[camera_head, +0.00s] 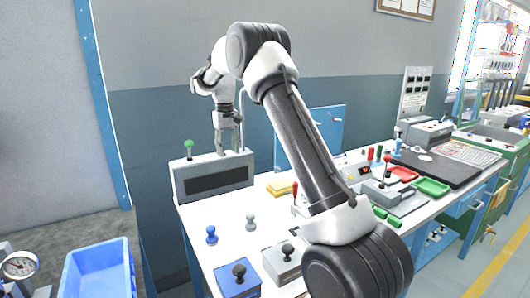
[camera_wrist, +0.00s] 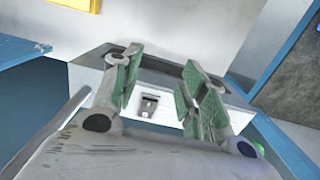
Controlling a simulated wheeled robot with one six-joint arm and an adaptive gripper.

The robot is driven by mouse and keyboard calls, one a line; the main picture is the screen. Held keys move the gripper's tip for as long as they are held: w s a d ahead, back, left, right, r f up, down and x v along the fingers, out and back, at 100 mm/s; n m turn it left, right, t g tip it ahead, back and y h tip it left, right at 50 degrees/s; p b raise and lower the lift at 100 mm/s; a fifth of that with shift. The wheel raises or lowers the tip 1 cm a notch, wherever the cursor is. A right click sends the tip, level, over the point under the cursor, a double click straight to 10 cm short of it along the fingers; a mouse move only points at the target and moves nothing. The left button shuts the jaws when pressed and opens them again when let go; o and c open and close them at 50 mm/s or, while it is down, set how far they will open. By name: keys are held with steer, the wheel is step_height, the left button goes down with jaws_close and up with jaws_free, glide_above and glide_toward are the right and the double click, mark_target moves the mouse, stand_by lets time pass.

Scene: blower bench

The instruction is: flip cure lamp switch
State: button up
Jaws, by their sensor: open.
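A grey box with a dark front window (camera_head: 213,180), apparently the cure lamp, stands at the left back end of the white bench. A green-knobbed lever (camera_head: 188,146) rises from its top left. My gripper (camera_head: 228,150) points down over the top of the box, right of this lever. In the wrist view my gripper (camera_wrist: 161,68) is open, with its green-padded fingers apart and nothing held. A small switch plate with a dark rocker (camera_wrist: 148,104) shows between the fingers on the pale box top. I cannot tell the finger height above it, and the switch is hidden in the head view.
A blue knob (camera_head: 211,236) and a grey knob (camera_head: 250,223) stand on the bench before the box. A yellow cloth (camera_head: 281,188) lies to their right. A blue panel (camera_head: 327,135) stands behind. A blue bin (camera_head: 100,270) is at lower left.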

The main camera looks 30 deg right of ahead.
steer(key=s+r, duration=0.3)
steer(key=s, duration=1)
steer(key=s+d+r+t, duration=0.1)
steer(key=s+r, duration=0.3)
steer(key=s, duration=0.9)
steer(key=shift+s+r, duration=0.15)
steer(key=shift+s, duration=0.05)
steer(key=s+r+t, duration=0.2)
steer(key=s+t, duration=0.2)
steer(key=s, duration=1.4)
steer(key=shift+s+d+r, duration=0.3)
steer(key=shift+s+d, duration=0.05)
